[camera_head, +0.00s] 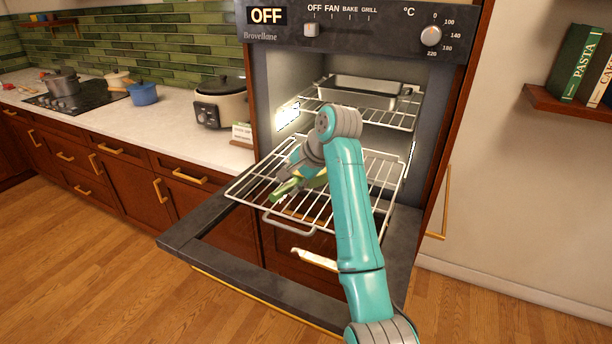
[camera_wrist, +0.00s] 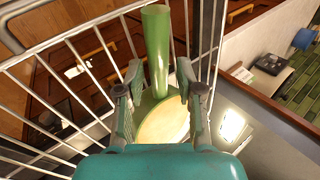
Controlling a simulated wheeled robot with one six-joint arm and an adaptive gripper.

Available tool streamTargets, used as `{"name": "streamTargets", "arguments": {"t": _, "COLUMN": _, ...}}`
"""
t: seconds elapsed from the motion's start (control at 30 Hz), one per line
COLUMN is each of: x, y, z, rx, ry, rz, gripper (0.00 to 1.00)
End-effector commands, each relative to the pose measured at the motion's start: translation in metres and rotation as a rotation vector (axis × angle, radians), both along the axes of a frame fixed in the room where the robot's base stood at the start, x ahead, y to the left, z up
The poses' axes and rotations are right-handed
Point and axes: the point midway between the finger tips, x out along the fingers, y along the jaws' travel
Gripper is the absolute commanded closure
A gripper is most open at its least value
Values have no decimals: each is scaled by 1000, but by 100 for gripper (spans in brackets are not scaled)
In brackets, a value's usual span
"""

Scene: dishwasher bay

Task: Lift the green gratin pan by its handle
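The green gratin pan (camera_wrist: 165,122) has a cream inside and lies on the pulled-out lower rack (camera_head: 330,222). Its green handle (camera_wrist: 157,45) points away from my wrist in the wrist view. In the head view the handle (camera_head: 286,188) shows below my gripper, and my arm hides much of the pan. My gripper (camera_wrist: 160,74) is open, with one finger on each side of the pan near the handle's base. Gaps show between the fingertips and the handle. Whether the pan touches the rack bars under the gripper is hidden.
The oven door (camera_head: 200,247) is folded down beneath the rack. A grey metal tray (camera_head: 365,88) stands on the upper rack (camera_head: 390,118) inside the oven. A cooker (camera_head: 221,106) and a blue pot (camera_head: 143,94) stand on the left counter. Much of the lower rack is bare.

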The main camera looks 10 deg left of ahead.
Motion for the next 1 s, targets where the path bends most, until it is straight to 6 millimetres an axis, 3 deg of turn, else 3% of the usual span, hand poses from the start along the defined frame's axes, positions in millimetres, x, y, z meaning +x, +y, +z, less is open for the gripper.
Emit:
{"name": "streamTargets", "arguments": {"t": 0.2, "x": 8, "y": 12, "z": -25, "rx": -2, "ry": 1, "rz": 0, "gripper": 63}}
{"name": "streamTargets", "arguments": {"t": 0.53, "x": 10, "y": 15, "z": -30, "rx": -1, "ry": 0, "rz": -1, "gripper": 63}}
{"name": "streamTargets", "arguments": {"t": 0.67, "x": 10, "y": 15, "z": -30, "rx": -1, "ry": 0, "rz": -1, "gripper": 96}}
{"name": "streamTargets", "arguments": {"t": 0.7, "x": 10, "y": 15, "z": -30, "rx": -1, "ry": 0, "rz": -1, "gripper": 100}}
{"name": "streamTargets", "arguments": {"t": 1.0, "x": 10, "y": 15, "z": -28, "rx": 1, "ry": -3, "rz": 0, "gripper": 100}}
